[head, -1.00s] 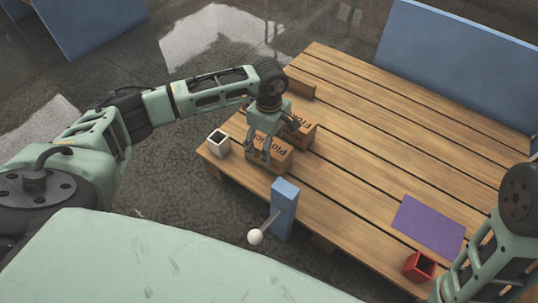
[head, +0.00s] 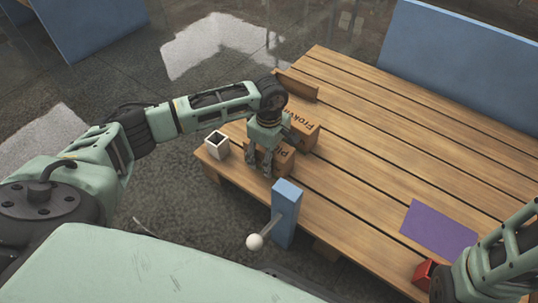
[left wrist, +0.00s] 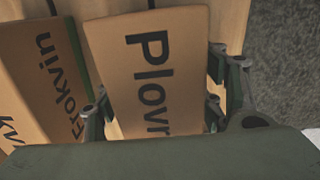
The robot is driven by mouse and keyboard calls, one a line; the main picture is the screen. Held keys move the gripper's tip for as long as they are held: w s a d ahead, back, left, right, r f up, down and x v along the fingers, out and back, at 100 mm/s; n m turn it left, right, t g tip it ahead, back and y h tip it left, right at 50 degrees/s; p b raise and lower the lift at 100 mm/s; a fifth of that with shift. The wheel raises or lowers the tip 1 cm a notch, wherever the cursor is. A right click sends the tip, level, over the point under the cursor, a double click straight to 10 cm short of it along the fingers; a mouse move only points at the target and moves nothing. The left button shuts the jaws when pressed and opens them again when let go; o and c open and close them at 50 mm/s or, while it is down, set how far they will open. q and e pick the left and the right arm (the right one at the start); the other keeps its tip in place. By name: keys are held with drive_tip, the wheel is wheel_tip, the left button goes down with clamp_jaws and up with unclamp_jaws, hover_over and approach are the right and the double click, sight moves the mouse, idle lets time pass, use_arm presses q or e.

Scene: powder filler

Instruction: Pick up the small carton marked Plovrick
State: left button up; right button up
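The Plovrick carton (head: 286,162) is a small brown box on the near left part of the slatted table. In the left wrist view its top (left wrist: 160,65) shows the letters "Plovr"; the rest is hidden by my gripper. My left gripper (head: 259,167) points down over this carton, with fingers on two opposite sides. In the left wrist view the fingers (left wrist: 158,105) stand close beside the carton's edges, and I see no clear squeeze. A similar carton marked Frokvin (head: 304,132) stands right behind it. My right gripper is out of view.
A white open box (head: 217,147) stands left of the cartons. A blue post with a white-knobbed lever (head: 287,215) stands at the near edge. A purple mat (head: 438,228) and a red box (head: 424,273) lie right. The table's middle (head: 370,150) is clear.

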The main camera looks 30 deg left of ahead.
use_arm(q)
drive_tip(key=c, duration=1.3)
drive_tip(key=shift+c, duration=0.2)
drive_tip(key=shift+r, duration=0.15)
